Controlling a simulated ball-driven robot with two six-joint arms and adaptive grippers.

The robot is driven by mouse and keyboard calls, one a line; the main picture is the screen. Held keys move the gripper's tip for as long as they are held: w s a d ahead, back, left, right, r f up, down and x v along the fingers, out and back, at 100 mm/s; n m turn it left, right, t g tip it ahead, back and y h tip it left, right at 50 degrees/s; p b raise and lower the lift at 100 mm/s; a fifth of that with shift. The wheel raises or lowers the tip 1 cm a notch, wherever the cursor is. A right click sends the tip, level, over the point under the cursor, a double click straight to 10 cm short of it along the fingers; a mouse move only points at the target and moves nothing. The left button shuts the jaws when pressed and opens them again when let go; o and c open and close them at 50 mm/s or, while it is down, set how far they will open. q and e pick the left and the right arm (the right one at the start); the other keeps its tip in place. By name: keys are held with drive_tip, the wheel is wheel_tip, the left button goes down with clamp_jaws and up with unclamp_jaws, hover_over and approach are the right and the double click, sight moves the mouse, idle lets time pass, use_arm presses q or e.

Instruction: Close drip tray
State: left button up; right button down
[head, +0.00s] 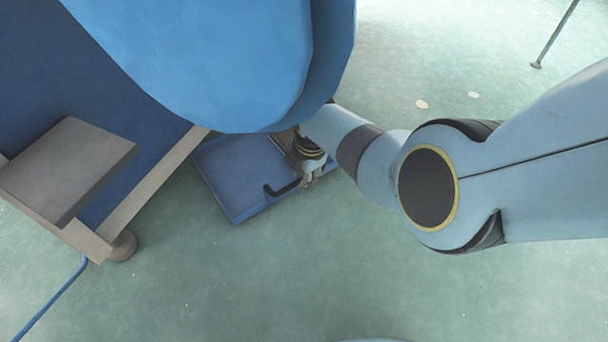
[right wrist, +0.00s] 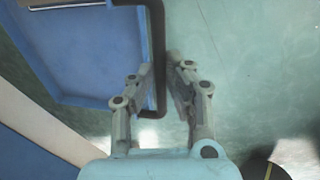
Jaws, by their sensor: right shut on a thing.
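The drip tray (head: 232,190) is a shallow blue tray low near the floor, extending out from under the large blue machine body. It also shows in the right wrist view (right wrist: 85,65) at upper left. A dark bent handle (head: 284,189) runs along its outer edge, and it shows in the right wrist view (right wrist: 157,40). My right gripper (head: 312,174) is at the handle; in the right wrist view its fingers (right wrist: 160,78) lie on either side of the bar, closed on it. Part of the tray is hidden beneath the machine body. My left gripper is not in view.
The blue machine body (head: 210,60) overhangs the tray from above. A beige frame with a foot (head: 122,245) and a grey block (head: 65,165) stand at left. A blue cable (head: 50,300) lies at lower left. The green floor (head: 250,290) in front is clear.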

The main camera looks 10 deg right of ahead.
drive_tip(key=c, duration=1.3)
unclamp_jaws()
drive_tip(key=shift+w+a, duration=0.15)
drive_tip(key=shift+w, duration=0.15)
drive_tip(key=shift+c, duration=0.2)
drive_tip(key=shift+s, duration=0.15)
